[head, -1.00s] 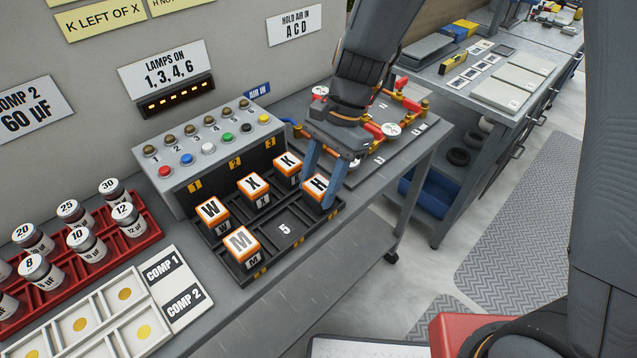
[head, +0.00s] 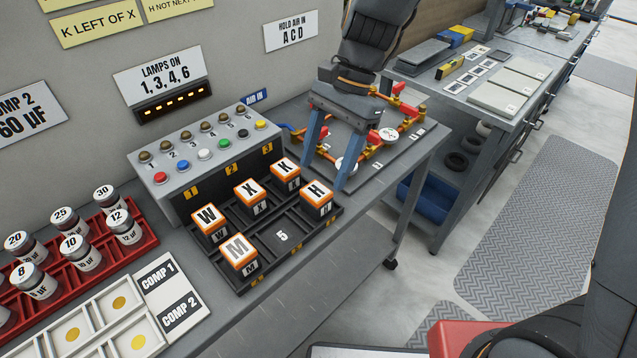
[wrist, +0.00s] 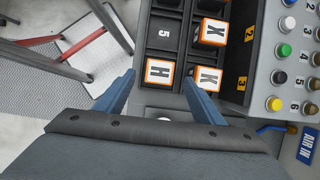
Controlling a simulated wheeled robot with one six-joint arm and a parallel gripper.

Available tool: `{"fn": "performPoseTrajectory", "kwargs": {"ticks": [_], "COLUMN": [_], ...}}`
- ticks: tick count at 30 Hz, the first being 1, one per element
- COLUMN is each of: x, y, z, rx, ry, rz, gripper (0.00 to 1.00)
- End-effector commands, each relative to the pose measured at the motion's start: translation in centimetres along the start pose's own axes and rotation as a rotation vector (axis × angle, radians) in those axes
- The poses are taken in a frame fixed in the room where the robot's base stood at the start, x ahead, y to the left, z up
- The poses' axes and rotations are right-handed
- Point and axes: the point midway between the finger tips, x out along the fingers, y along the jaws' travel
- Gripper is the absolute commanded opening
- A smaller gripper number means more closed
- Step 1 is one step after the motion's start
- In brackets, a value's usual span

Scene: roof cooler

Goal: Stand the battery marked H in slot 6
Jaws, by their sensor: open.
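The battery marked H (head: 317,197), orange-topped with a white label, stands upright in the right front compartment of the black slot tray (head: 262,282). The batteries W (head: 209,221), X (head: 251,194), K (head: 285,174) and M (head: 240,254) stand in other slots. The slot marked 5 (head: 283,237), between M and H, is empty. My gripper (head: 331,180) is open and empty, behind and to the right of H in the head view. In the wrist view, H (wrist: 160,71) lies just beyond and between the open fingertips (wrist: 158,77), with no contact visible.
A grey panel (head: 163,191) with buttons and lamps stands behind the tray. A red capacitor rack (head: 140,238) and a white compartment tray (head: 152,309) are at left. Pipework with gauges (head: 388,134) lies right of the tray, close to my gripper.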

Motion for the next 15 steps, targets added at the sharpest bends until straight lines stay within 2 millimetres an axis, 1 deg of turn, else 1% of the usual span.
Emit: {"fn": "performPoseTrajectory", "kwargs": {"ticks": [1, 6, 10, 15], "x": [-1.1, -3.8, -5.0, -5.5], "y": [-0.1, -0.1, 0.0, 0.0], "z": [-0.1, -0.1, -0.1, 0.0], "rx": [-0.001, 0.0, -0.001, -0.001], "ry": [0.002, 0.001, 0.001, 0.0], "rz": [-0.005, -0.003, -0.001, 0.001], "gripper": [0.62, 0.62, 0.62, 0.62]}}
